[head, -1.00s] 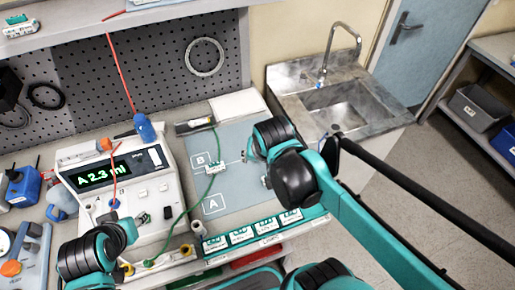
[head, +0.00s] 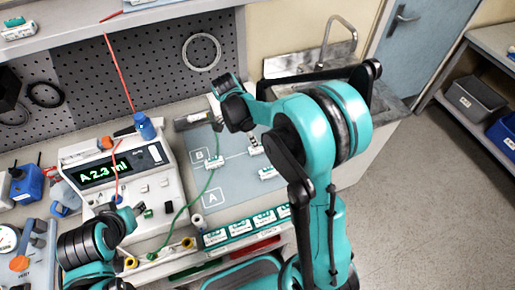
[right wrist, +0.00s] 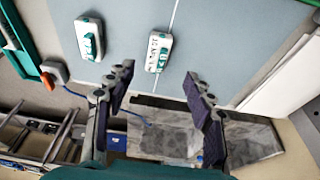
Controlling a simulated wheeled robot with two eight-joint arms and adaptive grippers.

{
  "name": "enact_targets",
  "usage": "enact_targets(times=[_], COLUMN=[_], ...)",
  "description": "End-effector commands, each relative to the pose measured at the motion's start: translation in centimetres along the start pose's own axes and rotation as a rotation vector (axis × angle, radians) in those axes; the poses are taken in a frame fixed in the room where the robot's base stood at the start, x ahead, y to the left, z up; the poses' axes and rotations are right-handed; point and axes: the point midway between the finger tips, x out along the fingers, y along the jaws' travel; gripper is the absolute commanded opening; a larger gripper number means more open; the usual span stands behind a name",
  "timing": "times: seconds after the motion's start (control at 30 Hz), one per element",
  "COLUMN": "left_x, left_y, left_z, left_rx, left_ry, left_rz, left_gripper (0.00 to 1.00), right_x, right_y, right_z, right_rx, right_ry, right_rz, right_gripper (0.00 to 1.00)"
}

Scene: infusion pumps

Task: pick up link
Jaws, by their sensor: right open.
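Small white modules with green parts lie on the grey-blue mat (head: 232,184); I cannot tell which is the link. In the head view one (head: 214,162) is by the letter B, one (head: 254,149) is near the right arm and one (head: 267,172) is lower right. The right wrist view shows two modules, one upper left (right wrist: 90,38) and one (right wrist: 158,51) beyond my fingertips. My right gripper (right wrist: 156,80) is open and empty, apart from both. My left gripper (head: 127,211) is in front of the pump; its fingers are too small to read.
The white pump (head: 155,185) reads "A 2.3 ml" and stands left of the mat. A green cable (head: 181,213) runs beside it. Labelled green-edged slots (head: 240,229) line the front. The sink bench (head: 290,68) is at the back right.

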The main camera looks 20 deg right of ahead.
Motion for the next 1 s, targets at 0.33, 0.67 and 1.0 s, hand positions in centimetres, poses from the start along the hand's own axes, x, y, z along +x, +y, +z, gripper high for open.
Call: enact_targets(times=[0.33, 0.67, 1.0], left_x=[1.4, 1.9, 1.8], left_y=[0.0, 0.0, 0.0], left_z=[1.0, 1.3, 1.3], left_rx=[0.0, 0.0, 0.0], left_ry=[0.0, 0.0, 0.0], left_rz=[0.0, 0.0, 0.0], left_gripper=[0.4, 0.4, 0.4], right_x=[4.3, 6.5, 6.4], right_y=[0.4, 0.4, 0.4], right_z=[-0.1, -0.2, -0.2], right_rx=[-0.001, -0.004, -0.004], right_ry=[-0.001, -0.001, -0.001], right_rz=[-0.001, -0.001, -0.002], right_gripper=[0.53, 0.53, 0.0])
